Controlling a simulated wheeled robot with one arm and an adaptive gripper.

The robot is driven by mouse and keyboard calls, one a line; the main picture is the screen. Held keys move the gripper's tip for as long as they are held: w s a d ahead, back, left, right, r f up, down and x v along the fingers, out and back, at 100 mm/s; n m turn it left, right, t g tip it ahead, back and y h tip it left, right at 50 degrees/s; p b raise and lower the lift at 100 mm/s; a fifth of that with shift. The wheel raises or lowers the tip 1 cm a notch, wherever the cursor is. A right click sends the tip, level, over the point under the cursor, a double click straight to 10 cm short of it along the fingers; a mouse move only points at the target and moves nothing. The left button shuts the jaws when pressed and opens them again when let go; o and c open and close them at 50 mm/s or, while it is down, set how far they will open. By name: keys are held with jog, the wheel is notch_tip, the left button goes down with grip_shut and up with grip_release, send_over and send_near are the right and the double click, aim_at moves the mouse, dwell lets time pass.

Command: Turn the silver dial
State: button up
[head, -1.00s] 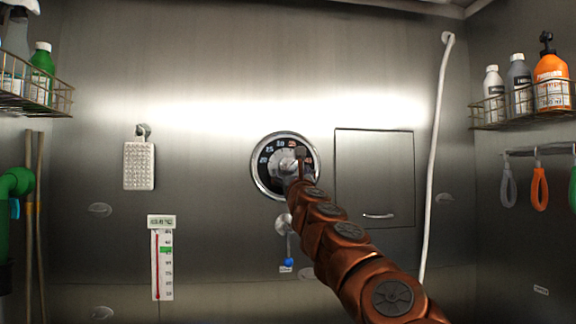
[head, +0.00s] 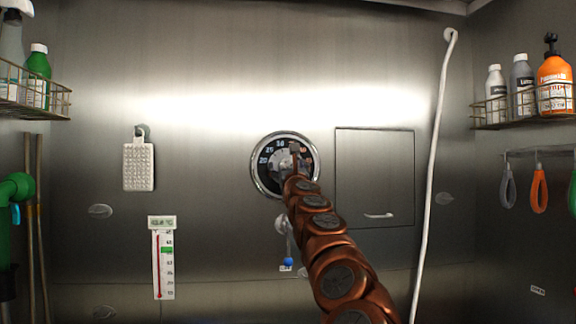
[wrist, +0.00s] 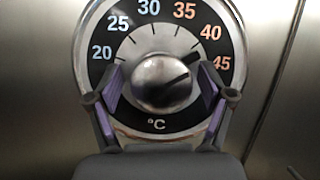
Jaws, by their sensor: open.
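The silver dial (wrist: 160,82) is a round metal knob in the middle of a black ring (head: 262,172) marked 20 to 45 °C. My gripper (wrist: 162,98) is open, with one finger on the left and one on the right of the knob's lower part. I cannot tell whether the fingers touch it. In the head view my arm and gripper cover much of the knob.
A thermometer (head: 163,265) with a small display hangs at lower left. A small lever with a blue tip (head: 288,262) is below the dial. A closed panel (head: 375,175) is to the right, then a white hose (head: 436,150). Bottle racks stand on both side walls.

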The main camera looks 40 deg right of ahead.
dwell(0.3)
jog(key=c, duration=1.2)
